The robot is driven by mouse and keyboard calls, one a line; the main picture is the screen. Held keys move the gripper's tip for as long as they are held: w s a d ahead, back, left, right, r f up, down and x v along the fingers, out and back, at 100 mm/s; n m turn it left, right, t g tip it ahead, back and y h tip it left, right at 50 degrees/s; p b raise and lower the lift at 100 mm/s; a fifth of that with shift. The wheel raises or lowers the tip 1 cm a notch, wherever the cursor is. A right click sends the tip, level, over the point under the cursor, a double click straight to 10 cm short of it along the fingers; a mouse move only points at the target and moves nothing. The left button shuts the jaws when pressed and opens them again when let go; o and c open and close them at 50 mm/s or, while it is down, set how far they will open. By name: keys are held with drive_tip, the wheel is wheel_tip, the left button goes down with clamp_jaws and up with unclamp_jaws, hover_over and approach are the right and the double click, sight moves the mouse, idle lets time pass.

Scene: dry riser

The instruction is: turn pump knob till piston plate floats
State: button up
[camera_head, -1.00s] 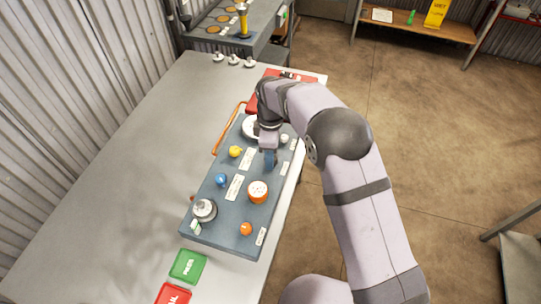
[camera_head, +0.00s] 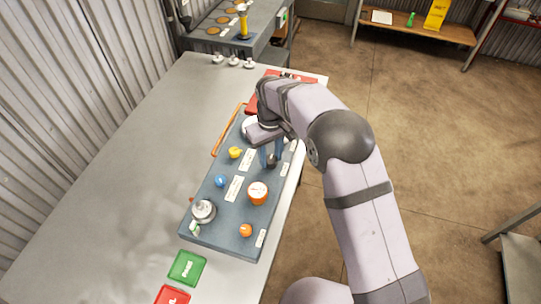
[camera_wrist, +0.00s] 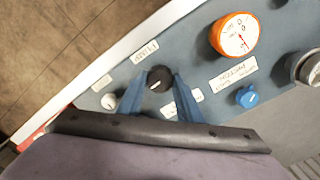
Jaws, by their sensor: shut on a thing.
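The black pump knob (camera_wrist: 159,79) stands on the blue-grey panel (camera_head: 216,236) beside a label (camera_wrist: 145,51) that seems to read PUMP. My gripper (camera_wrist: 158,90) is shut on this knob, one blue finger on each side. In the head view my gripper (camera_head: 270,160) reaches down to the dark knob (camera_head: 271,162) on the panel's right side. A pale line marks the knob's top in the wrist view. A white round plate (camera_head: 249,127) shows partly behind my wrist; I cannot tell whether it is the piston plate or whether it floats.
An orange gauge (camera_wrist: 234,36), blue knob (camera_wrist: 246,96) and white knob (camera_wrist: 109,101) are near my gripper. The panel also bears a yellow knob (camera_head: 235,152), orange knob (camera_head: 246,230) and metal fitting (camera_head: 204,211). A green pad (camera_head: 187,267) lies in front. The table's left is clear.

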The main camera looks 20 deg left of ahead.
sight(271, 159)
drive_tip(key=m, duration=0.7)
drive_tip(key=shift+r, duration=0.1)
drive_tip(key=m, duration=0.4)
drive_tip(key=shift+w+m, duration=0.1)
drive_tip(key=shift+m, duration=1.7)
drive_tip(key=o, duration=1)
drive_tip(key=shift+o, duration=0.2)
drive_tip(key=shift+d+r+b, duration=0.1)
drive_tip(key=shift+r+b, duration=1.25)
drive_tip(key=shift+r, duration=2.3)
